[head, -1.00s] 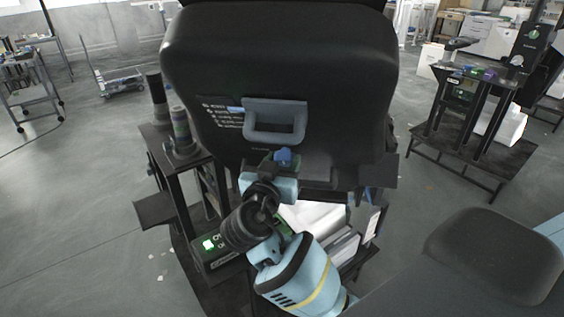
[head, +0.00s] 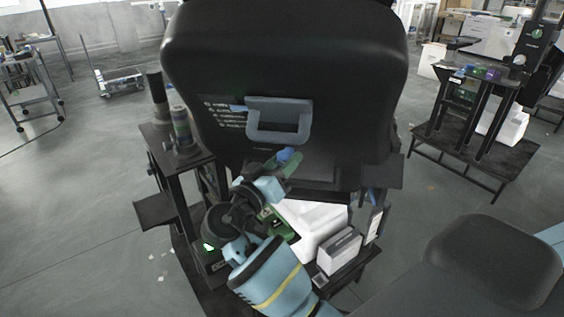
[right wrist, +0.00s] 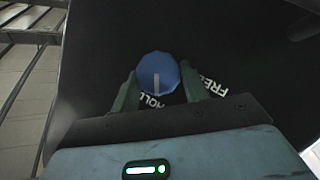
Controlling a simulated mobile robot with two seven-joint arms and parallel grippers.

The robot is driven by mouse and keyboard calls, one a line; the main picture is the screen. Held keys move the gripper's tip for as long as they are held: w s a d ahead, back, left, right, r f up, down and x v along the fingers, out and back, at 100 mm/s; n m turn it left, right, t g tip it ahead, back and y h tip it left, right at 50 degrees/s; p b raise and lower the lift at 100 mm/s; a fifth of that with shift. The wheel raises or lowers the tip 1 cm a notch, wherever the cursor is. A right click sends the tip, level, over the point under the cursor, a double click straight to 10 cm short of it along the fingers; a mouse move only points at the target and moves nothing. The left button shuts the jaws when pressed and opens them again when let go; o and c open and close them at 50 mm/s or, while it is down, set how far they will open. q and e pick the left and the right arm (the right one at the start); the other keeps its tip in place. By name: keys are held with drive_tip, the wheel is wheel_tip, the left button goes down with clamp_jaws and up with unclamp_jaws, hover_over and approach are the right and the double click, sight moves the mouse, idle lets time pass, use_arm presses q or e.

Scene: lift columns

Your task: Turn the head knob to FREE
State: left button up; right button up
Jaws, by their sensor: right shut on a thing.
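The head knob (right wrist: 158,70) is blue and round, with a pale pointer line running down toward the HOLD lettering in the right wrist view. The FREE lettering (right wrist: 211,84) shows to its right, partly covered by my gripper. My right gripper (right wrist: 157,84) is shut on the knob, one green finger on each side. In the head view the blue knob (head: 286,154) shows at my right gripper (head: 284,162), low on the big black column head. The pointer cannot be read there. My left gripper is not in view.
A grey handle (head: 279,137) sits on the black head just above the knob. A white box (head: 318,226) lies below, beside my right arm. A post with a dark cylinder (head: 182,128) stands at left. Another column stand (head: 470,110) is far right, with open floor between.

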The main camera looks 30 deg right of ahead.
drive_tip(key=g+h, duration=0.1)
drive_tip(key=g+h+b, duration=0.1)
drive_tip(key=n+g+h, duration=0.1)
drive_tip(key=shift+w+f+b, duration=0.25)
drive_tip(key=shift+f+b, duration=0.05)
drive_tip(key=shift+f, duration=0.1)
drive_tip(key=shift+w+f+n+g+h+b, duration=0.15)
drive_tip(key=shift+n+g+h+b, duration=0.45)
drive_tip(key=shift+g+h+b, duration=0.35)
drive_tip(key=shift+d+f+n+g+h+b, duration=0.15)
drive_tip(key=shift+n+g+h+b, duration=0.6)
drive_tip(key=shift+g+h, duration=0.4)
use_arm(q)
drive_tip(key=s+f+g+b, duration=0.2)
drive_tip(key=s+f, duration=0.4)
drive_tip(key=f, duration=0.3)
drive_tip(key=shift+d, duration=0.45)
use_arm(e)
drive_tip(key=shift+d+n+g+h, duration=0.1)
drive_tip(key=shift+n+g+h, duration=0.4)
drive_tip(key=shift+n+h, duration=0.7)
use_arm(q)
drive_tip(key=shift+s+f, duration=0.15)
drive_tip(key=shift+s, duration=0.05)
use_arm(e)
drive_tip(key=shift+h, duration=0.3)
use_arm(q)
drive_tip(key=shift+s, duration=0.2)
use_arm(e)
drive_tip(key=o, duration=1)
